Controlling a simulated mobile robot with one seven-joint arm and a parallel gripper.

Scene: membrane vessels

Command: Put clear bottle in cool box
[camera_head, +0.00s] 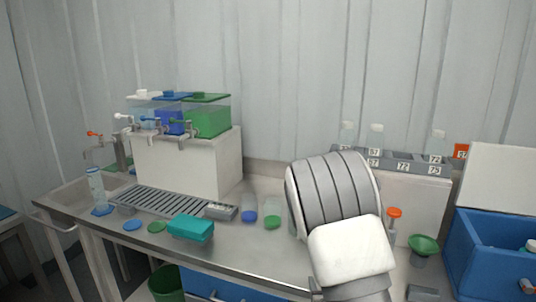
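The cool box (478,244) is the blue box at the right edge, its pale lid (500,182) raised. Something with a white and green top (530,246) shows inside it, cut off by the frame. A tall clear bottle (96,187) stands at the left end of the steel bench, by the sink. Clear white-capped bottles (376,138) also stand on the numbered rack at the back right. I cannot tell which bottle the task means. My arm's grey and white links fill the centre right; my gripper is not visible.
The steel bench (245,248) holds a blue-bottomed jar (249,208), a green-bottomed jar (272,216), a teal box (191,227) and a drain grate (166,203). Coloured tanks (208,122) with taps stand behind. A green funnel (423,245) and an orange-topped item (394,213) are near the cool box.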

